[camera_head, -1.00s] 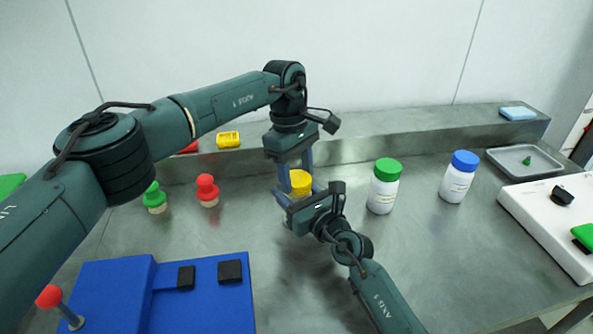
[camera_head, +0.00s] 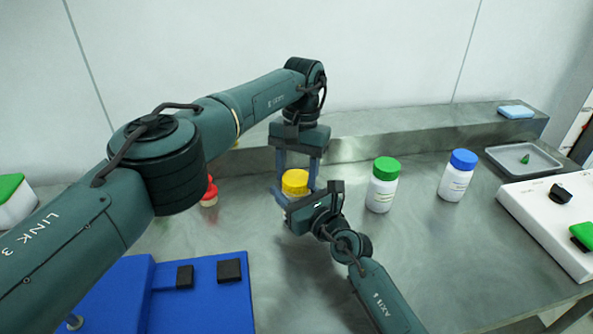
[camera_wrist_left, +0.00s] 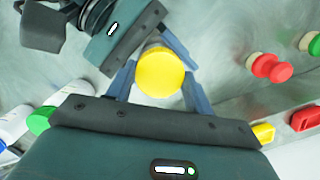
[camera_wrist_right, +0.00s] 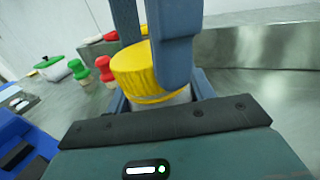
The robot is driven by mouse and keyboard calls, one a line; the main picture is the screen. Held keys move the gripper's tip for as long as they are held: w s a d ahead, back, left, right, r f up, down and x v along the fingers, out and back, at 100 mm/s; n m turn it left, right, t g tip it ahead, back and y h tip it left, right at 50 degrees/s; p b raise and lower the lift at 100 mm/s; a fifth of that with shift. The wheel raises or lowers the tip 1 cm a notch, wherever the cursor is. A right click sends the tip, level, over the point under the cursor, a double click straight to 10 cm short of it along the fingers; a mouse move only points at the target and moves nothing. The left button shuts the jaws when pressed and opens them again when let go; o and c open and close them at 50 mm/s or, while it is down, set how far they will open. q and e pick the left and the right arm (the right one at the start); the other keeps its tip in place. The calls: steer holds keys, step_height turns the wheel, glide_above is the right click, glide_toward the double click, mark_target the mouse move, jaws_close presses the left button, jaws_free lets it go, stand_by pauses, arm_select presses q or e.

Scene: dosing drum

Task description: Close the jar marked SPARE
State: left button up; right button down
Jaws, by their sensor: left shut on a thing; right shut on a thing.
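The jar with the yellow lid (camera_head: 295,182) stands at the middle of the table. Its white body (camera_wrist_right: 172,101) shows below the lid in the right wrist view; I can read no marking on it. My right gripper (camera_head: 293,197) is shut on the jar body, low from the front right. My left gripper (camera_head: 298,177) points down from above and is shut on the yellow lid, a finger on either side. The lid also shows between its fingers in the left wrist view (camera_wrist_left: 160,72). The lid sits on the jar; whether it is tight I cannot tell.
A green-lidded jar (camera_head: 383,185) and a blue-lidded jar (camera_head: 458,176) stand to the right. A grey tray (camera_head: 545,166) and a white device (camera_head: 545,215) are at far right. A blue device (camera_head: 205,300) is front left. A red-topped stopper (camera_head: 210,190) is partly behind my left arm.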

arm_select(q)
steer(key=o, duration=0.9)
steer(key=shift+o, duration=0.2)
steer(key=shift+r, duration=2.25)
